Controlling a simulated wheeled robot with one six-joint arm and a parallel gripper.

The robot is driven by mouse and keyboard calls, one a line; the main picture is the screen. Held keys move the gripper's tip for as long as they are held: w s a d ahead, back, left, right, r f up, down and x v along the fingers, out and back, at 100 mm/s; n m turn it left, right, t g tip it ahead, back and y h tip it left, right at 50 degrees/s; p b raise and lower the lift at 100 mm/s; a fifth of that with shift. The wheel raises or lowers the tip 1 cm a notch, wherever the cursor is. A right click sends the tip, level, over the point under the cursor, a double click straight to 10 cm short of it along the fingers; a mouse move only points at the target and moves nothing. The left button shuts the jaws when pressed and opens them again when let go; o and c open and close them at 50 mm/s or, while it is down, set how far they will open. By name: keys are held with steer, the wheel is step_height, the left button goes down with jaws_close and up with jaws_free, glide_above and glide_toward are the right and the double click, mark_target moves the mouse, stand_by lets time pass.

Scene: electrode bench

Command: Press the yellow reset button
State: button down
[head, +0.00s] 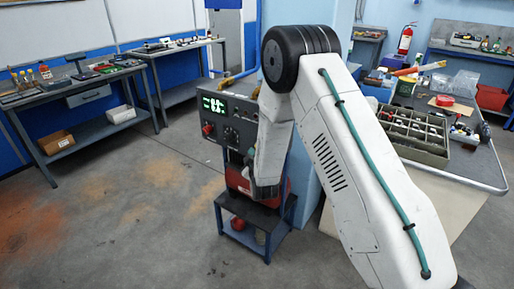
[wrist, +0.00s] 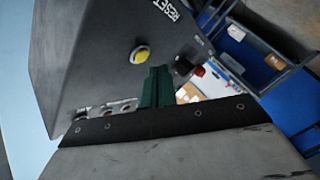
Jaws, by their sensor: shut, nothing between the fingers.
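The yellow reset button (wrist: 140,55) shows in the wrist view, round with a light rim, on the dark grey face of a control box (wrist: 90,50). The white word RESET is printed above it. My gripper (wrist: 158,75) has green fingers that are shut and empty. The fingertips appear just below and right of the button in the wrist view; I cannot tell whether they touch the panel. In the head view the control box (head: 222,112) has a lit green display, and my arm hides its right part, the button and the gripper's tips.
The box stands over a blue metal stand (head: 262,218) with a red unit on it. A red knob (wrist: 199,71) sticks out near the fingers. A bench with a divided tray (head: 412,150) is at right. Workbenches line the left wall. The floor at left is clear.

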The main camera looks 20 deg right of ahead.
steer(key=s+a, duration=0.2)
steer(key=a, duration=0.1)
steer(key=shift+s+a, duration=0.3)
stand_by(0.6)
